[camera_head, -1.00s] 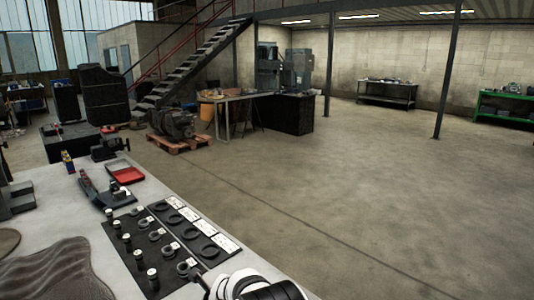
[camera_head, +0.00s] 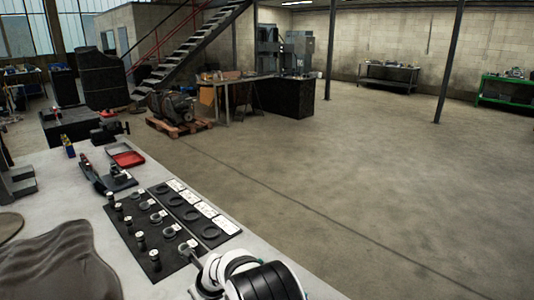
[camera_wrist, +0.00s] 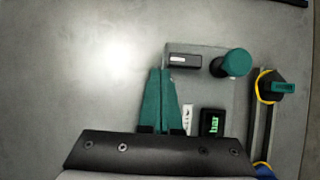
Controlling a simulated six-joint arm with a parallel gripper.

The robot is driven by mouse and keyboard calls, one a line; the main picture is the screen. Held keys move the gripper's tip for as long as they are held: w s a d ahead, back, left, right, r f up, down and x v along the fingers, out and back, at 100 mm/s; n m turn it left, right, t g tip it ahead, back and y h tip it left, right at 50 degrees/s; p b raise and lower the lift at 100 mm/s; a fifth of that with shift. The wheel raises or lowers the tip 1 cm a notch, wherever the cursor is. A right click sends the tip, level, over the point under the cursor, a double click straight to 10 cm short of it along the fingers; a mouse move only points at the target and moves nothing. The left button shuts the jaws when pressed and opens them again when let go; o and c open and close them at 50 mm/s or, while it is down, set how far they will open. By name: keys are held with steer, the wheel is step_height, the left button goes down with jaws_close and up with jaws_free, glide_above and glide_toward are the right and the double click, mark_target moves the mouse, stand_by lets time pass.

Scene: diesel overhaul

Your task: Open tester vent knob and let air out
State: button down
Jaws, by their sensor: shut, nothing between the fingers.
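In the wrist view my gripper (camera_wrist: 161,72) is shut, its two teal fingers together and holding nothing. The fingers lie at the left edge of a grey tester body (camera_wrist: 205,86). A round teal knob (camera_wrist: 236,62) stands on the tester's upper right, to the right of my fingertips and apart from them. A black display with green "bar" lettering (camera_wrist: 213,123) and a small black block (camera_wrist: 184,60) with a light label are also on it. My gripper hides part of the tester.
In the head view the grey bench (camera_head: 60,172) carries a dark parts mat (camera_head: 150,262) with rings and small cylindrical parts. A red tray (camera_head: 127,158) lies behind it. In the wrist view the grey surface left of my fingers is clear.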

steer(key=shift+a, duration=0.15)
steer(key=shift+w+a, duration=0.15)
steer(key=shift+a, duration=0.25)
stand_by(0.5)
steer(key=shift+w+a, duration=0.2)
steer(key=shift+w+a, duration=0.1)
steer(key=shift+w, duration=0.05)
steer(key=shift+w+a, duration=0.2)
steer(key=shift+w, duration=0.05)
stand_by(0.5)
steer(key=shift+w+a, duration=0.2)
steer(key=shift+w, duration=0.15)
